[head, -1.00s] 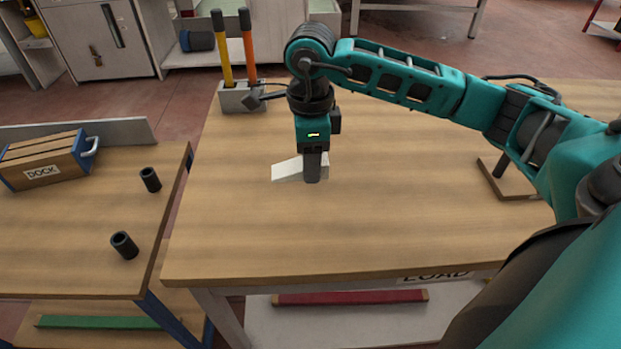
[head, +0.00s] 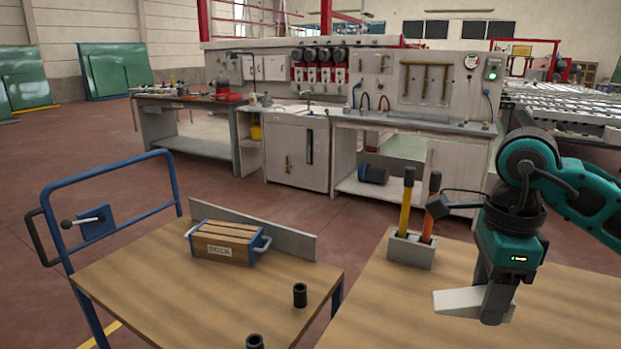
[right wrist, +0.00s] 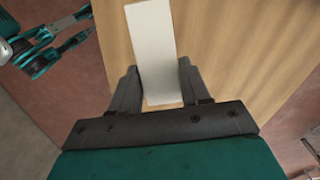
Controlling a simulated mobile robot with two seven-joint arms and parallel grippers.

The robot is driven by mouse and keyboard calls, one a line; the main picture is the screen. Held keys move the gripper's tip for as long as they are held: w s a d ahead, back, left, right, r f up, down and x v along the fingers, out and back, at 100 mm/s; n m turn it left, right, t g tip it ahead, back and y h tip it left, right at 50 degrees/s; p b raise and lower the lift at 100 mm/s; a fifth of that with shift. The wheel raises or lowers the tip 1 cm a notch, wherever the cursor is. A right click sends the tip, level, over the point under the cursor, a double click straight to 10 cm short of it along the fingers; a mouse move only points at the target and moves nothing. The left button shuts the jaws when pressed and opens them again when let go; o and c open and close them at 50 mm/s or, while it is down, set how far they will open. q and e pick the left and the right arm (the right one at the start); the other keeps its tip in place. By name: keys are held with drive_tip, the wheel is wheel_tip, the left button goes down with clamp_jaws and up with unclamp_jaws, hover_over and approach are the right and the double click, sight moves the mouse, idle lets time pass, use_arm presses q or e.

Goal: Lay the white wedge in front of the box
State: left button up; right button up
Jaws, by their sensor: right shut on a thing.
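The white wedge (head: 458,301) is between the fingers of my right gripper (head: 494,312), over the right-hand wooden table. The gripper is shut on it, and the wedge sticks out to the left. In the right wrist view the wedge (right wrist: 152,45) lies between both fingers (right wrist: 158,90) and points away from the palm. Any gap between wedge and table is hard to judge. The box (head: 227,243), wooden with blue ends and a DOCK label, stands on the left cart's top (head: 190,300), well left of the gripper.
A grey holder (head: 411,252) with yellow and orange handles stands on the right table, left of my gripper. Two black cylinders (head: 300,294) (head: 254,342) stand on the cart near its right side. A grey upright panel (head: 265,232) is behind the box. A gap separates cart and table.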

sight(463, 302)
drive_tip(key=a+f+n, duration=0.1)
drive_tip(key=n, duration=0.2)
drive_tip(key=a+f+n, duration=0.1)
drive_tip(key=n, duration=0.2)
drive_tip(key=a+f+n, duration=0.1)
drive_tip(key=f+n, duration=0.1)
drive_tip(key=n, duration=0.2)
drive_tip(key=shift+w+a+f, duration=0.1)
drive_tip(key=shift+a, duration=0.05)
drive_tip(key=a+f+n, duration=0.1)
drive_tip(key=n, duration=0.3)
drive_tip(key=a+f+n, duration=0.1)
drive_tip(key=f+n, duration=0.1)
drive_tip(key=n, duration=0.1)
drive_tip(key=a+f+n, duration=0.1)
drive_tip(key=n, duration=0.3)
drive_tip(key=shift+s+a+f+n, duration=0.2)
drive_tip(key=shift+s+f+n, duration=0.1)
drive_tip(key=shift+f, duration=0.1)
